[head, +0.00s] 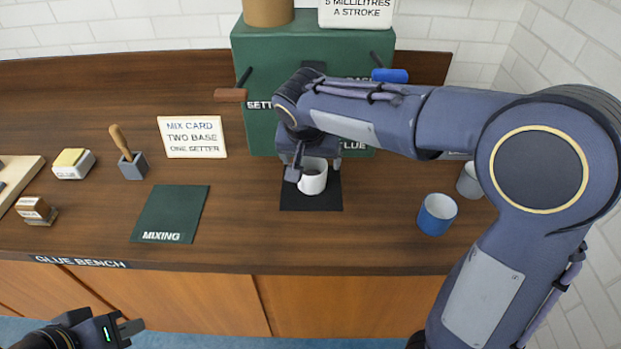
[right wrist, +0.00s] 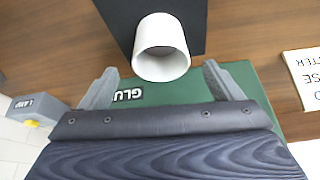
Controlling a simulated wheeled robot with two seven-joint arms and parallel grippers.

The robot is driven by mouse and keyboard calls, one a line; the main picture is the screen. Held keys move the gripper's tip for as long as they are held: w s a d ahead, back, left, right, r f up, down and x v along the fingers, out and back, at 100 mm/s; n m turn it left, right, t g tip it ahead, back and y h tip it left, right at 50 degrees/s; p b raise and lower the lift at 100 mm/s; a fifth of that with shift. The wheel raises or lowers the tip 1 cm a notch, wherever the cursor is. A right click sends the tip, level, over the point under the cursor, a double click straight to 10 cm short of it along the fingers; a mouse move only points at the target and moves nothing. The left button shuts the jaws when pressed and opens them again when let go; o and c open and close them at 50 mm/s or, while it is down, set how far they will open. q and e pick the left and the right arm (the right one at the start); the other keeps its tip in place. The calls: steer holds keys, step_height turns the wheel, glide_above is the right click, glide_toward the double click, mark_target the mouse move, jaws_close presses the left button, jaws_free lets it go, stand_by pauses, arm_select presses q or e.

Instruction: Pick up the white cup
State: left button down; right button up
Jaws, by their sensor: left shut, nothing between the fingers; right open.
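The white cup (head: 313,178) stands upright on a black mat (head: 311,203) in front of the green dispenser (head: 262,65). My right gripper (head: 300,174) is at the cup's left side in the head view. In the right wrist view the cup (right wrist: 161,48) lies just beyond and between the spread fingers of my right gripper (right wrist: 157,82), which is open and empty. My left gripper (head: 130,328) is shut and empty, low in front of the bench at the lower left.
A blue cup (head: 437,214) and a grey cup (head: 469,181) stand to the right. A green mixing mat (head: 170,214), a mix card (head: 192,137), a brush in a grey holder (head: 132,164) and glue blocks (head: 73,164) are to the left. Bare bench lies between the mats.

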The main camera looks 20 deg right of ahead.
mark_target(312, 170)
steer(key=x, duration=0.7)
steer(key=shift+w+f+p, duration=0.1)
steer(key=shift+p, duration=0.2)
steer(key=c, duration=1.3)
steer(key=shift+o, duration=0.2)
